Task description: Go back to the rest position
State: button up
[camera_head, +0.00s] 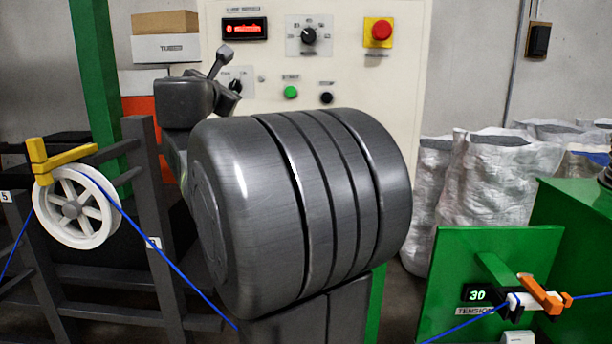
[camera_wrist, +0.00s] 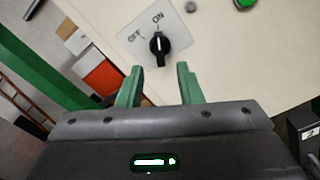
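My gripper (camera_wrist: 159,84) is open and empty in the wrist view, its two green fingers apart. Its tips are short of the black OFF/ON knob (camera_wrist: 159,46) on the cream panel, with a visible gap to it. The knob's white mark points up toward ON. In the head view my arm reaches toward the panel (camera_head: 410,60), and its large grey link fills the middle of the picture. That link hides part of the panel and the middle of the blue cable (camera_head: 172,265).
A white pulley (camera_head: 84,193) with a yellow bracket guides the cable at left. A green tension stand (camera_head: 450,270) reading 30 is at right. The panel has a speed display (camera_head: 245,29) reading 0 and a red emergency button (camera_head: 380,31). Wrapped sacks (camera_head: 500,180) stand behind.

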aim_at(232, 88)
jog(key=w+p, duration=0.1)
jog(key=w, duration=0.5)
jog(key=shift+w+d, duration=0.1)
jog(key=shift+w, duration=0.25)
jog(key=shift+s, duration=0.1)
